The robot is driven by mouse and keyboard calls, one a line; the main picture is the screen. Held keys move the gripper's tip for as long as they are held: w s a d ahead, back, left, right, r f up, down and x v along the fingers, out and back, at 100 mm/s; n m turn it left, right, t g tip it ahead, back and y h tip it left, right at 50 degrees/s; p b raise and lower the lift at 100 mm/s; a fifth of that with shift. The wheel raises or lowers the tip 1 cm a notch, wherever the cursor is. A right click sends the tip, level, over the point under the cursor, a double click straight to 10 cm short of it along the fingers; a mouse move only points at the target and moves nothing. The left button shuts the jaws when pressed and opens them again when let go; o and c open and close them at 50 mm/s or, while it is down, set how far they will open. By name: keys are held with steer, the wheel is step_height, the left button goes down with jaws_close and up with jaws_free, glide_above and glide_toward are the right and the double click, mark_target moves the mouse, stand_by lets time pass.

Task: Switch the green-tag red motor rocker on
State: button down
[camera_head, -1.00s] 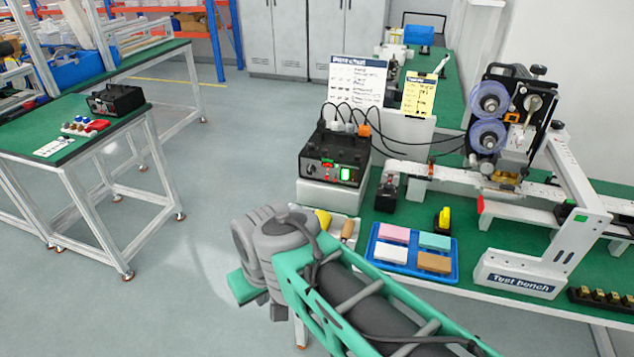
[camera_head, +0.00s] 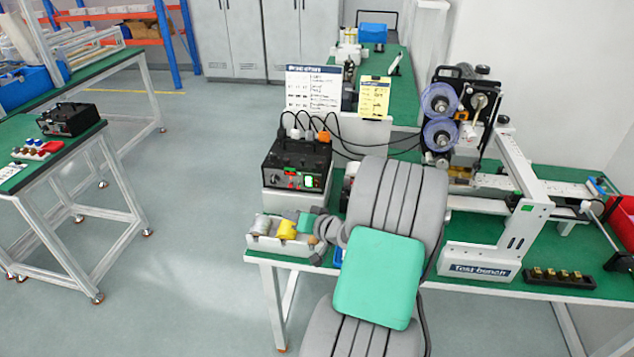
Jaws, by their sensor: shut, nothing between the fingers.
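The black control box (camera_head: 297,165) stands on a white block at the left end of the bench. Its front shows a red rocker (camera_head: 291,185), a small green mark above it and a lit green element (camera_head: 309,182) to the right. The rocker's position is too small to tell. My arm's elbow fills the lower middle. The grey and teal end of my arm, with my gripper (camera_head: 308,216), is below and apart from the box in the picture, over the parts tray. The gripper is shut and empty; its fingertips are hard to make out.
A white tray (camera_head: 270,243) with a yellow item (camera_head: 287,229) lies at the bench's front left edge. Cables rise from the box. A reel machine (camera_head: 455,115) stands to the right. A similar black box (camera_head: 68,119) is on the left table. The floor between is clear.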

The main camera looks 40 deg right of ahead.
mark_target(316, 182)
steer(key=d, duration=0.1)
steer(key=s+d+m+t+h, duration=0.1)
steer(key=d, duration=0.1)
steer(key=s+d+m+h, duration=0.1)
steer(key=d, duration=0.1)
steer(key=shift+s+d+r+t, duration=0.1)
steer(key=shift+d+r+t, duration=0.05)
steer(key=shift+r+t, duration=0.15)
steer(key=shift+d, duration=0.1)
steer(key=shift+w+d+f+b, duration=0.25)
steer(key=shift+w+d+b, duration=0.15)
steer(key=shift+w+d, duration=0.6)
steer(key=shift+w+d+f+b, duration=0.2)
steer(key=shift+w+d+b, duration=0.2)
steer(key=shift+w+d, duration=0.6)
steer(key=shift+w+d+f+b, duration=0.35)
steer(key=shift+w+d, duration=0.3)
steer(key=shift+d, duration=0.7)
steer(key=shift+r, duration=0.1)
steer(key=shift+w+d+b, duration=0.25)
steer(key=shift+d+b, duration=0.1)
steer(key=shift+b, duration=0.15)
